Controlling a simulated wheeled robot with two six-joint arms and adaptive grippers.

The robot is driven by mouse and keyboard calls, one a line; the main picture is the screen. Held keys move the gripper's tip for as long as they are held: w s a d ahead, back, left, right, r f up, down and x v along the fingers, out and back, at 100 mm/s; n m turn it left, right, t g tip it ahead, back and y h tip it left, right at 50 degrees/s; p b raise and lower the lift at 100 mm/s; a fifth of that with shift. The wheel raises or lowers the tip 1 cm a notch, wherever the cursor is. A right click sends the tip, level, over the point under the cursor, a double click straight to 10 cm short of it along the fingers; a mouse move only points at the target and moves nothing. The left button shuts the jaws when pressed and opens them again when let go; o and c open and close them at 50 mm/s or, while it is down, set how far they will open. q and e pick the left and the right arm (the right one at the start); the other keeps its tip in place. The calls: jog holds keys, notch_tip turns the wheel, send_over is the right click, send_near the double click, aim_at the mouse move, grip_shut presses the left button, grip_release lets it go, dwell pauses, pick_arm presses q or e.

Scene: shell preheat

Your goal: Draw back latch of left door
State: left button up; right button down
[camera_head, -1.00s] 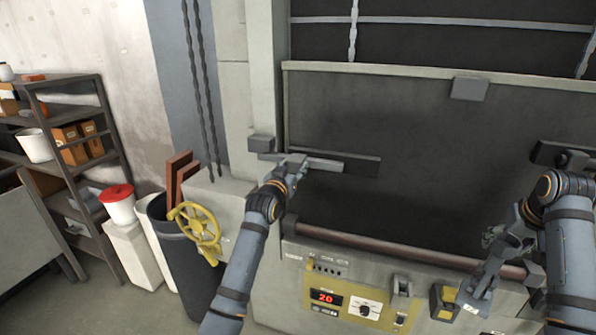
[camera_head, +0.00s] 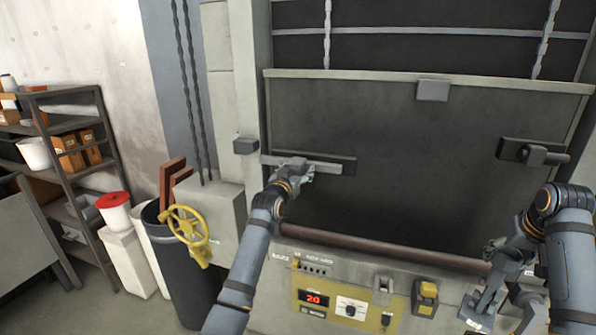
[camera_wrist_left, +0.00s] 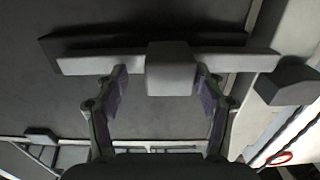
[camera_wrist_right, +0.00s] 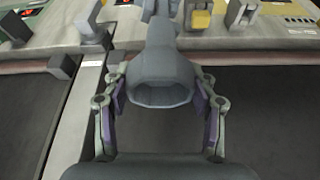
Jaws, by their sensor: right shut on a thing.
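The left latch is a pale sliding bar (camera_head: 322,167) on a dark plate (camera_head: 349,169), on the grey door panel. Its knob, a grey block (camera_wrist_left: 171,69), stands between the two fingers of my left gripper (camera_wrist_left: 163,92). A gap shows beside the left finger; contact on the right side is unclear. My left gripper (camera_head: 297,171) hides the knob in the head view. The bar's outer end lies near the grey keeper block (camera_head: 245,146) on the frame. My right gripper (camera_wrist_right: 164,97) is shut on a grey tool (camera_wrist_right: 161,72) with a hollow flared end.
A similar latch (camera_head: 532,152) is at the panel's right. Below run a reddish-brown bar (camera_head: 385,250) and a control panel (camera_head: 345,305) with a red display. A yellow handwheel (camera_head: 187,235) and a dark bin (camera_head: 182,282) stand at the left.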

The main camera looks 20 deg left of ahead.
pick_arm(q)
jog(key=shift+s+a, duration=0.2)
jog(key=shift+a, duration=0.15)
pick_arm(e)
jog(key=shift+a+r, duration=0.1)
jog(key=shift+a, duration=0.15)
pick_arm(q)
jog(key=s, duration=1.1)
jog(key=shift+s, duration=0.3)
jog(key=shift+w, duration=0.1)
pick_arm(e)
jog(key=shift+w, duration=0.1)
